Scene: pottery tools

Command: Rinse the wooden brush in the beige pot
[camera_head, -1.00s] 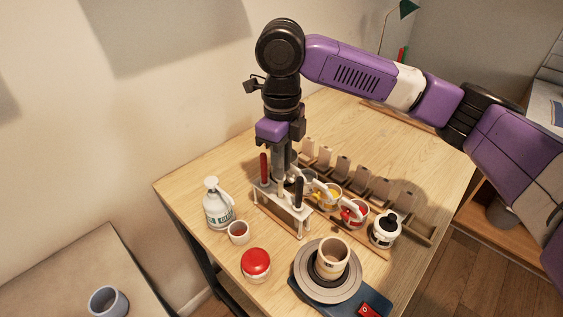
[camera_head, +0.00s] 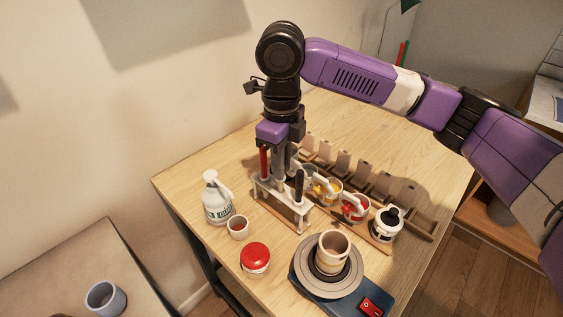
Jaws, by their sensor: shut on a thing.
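My gripper (camera_head: 281,172) points straight down over the white tool rack (camera_head: 284,207). It is shut on a slim tool between the red-handled tool (camera_head: 264,162) and the black-handled tool (camera_head: 298,186). I take this tool to be the wooden brush; the fingers hide most of it, and I cannot tell if its lower end is clear of the rack. A beige pot (camera_head: 333,248) stands upright on the round grey pottery wheel, to the right and in front of the rack.
A white jug (camera_head: 217,197), a small cup (camera_head: 238,227) and a red-lidded jar (camera_head: 255,258) stand left and in front of the rack. Several paint pots, including a black-and-white one (camera_head: 386,224), stand right of it. A wooden slotted rack (camera_head: 362,180) lies behind. The table's back is clear.

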